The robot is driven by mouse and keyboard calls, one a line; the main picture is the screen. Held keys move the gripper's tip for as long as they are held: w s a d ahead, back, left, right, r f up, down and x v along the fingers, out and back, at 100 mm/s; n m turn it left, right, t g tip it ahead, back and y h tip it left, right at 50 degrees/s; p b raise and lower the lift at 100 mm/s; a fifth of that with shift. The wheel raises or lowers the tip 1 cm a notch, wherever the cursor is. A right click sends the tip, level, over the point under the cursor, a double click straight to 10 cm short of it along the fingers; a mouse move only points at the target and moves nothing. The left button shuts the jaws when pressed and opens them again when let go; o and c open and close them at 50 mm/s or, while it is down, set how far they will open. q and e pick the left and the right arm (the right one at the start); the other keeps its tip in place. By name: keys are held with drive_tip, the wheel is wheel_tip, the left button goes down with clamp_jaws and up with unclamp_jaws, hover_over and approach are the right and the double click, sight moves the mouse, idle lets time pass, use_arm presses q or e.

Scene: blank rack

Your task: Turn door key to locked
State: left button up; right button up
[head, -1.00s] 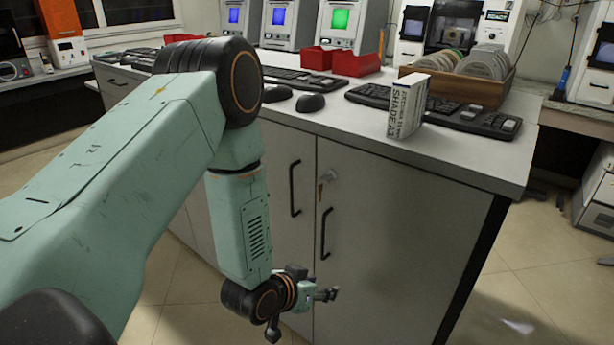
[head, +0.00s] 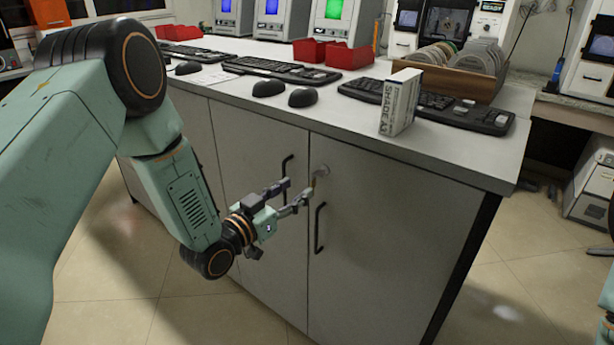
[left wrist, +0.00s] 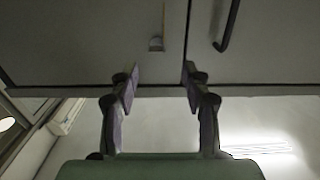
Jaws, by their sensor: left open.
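The door key (head: 321,171) sits in the lock near the top of the right cabinet door (head: 385,230), just above and left of that door's handle. My left gripper (head: 296,189) is open and empty, its fingers pointing at the doors just left of and below the key. In the left wrist view the key (left wrist: 156,43) shows beyond the two parted fingers (left wrist: 160,88), roughly in line with the gap between them. I cannot tell whether a finger touches the key. My right gripper is out of view.
Two black door handles, the left (head: 287,176) and the right (head: 319,228), stand out from the cabinet close to the gripper. The countertop (head: 455,160) overhangs above, with keyboards, mice and a white box (head: 400,102). The floor in front is clear.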

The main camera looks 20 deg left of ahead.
use_arm(q)
drive_tip(key=b+x, duration=0.1)
drive_tip(key=x, duration=0.7)
drive_tip(key=shift+d, duration=0.25)
drive_tip(key=shift+s, duration=0.1)
clamp_jaws()
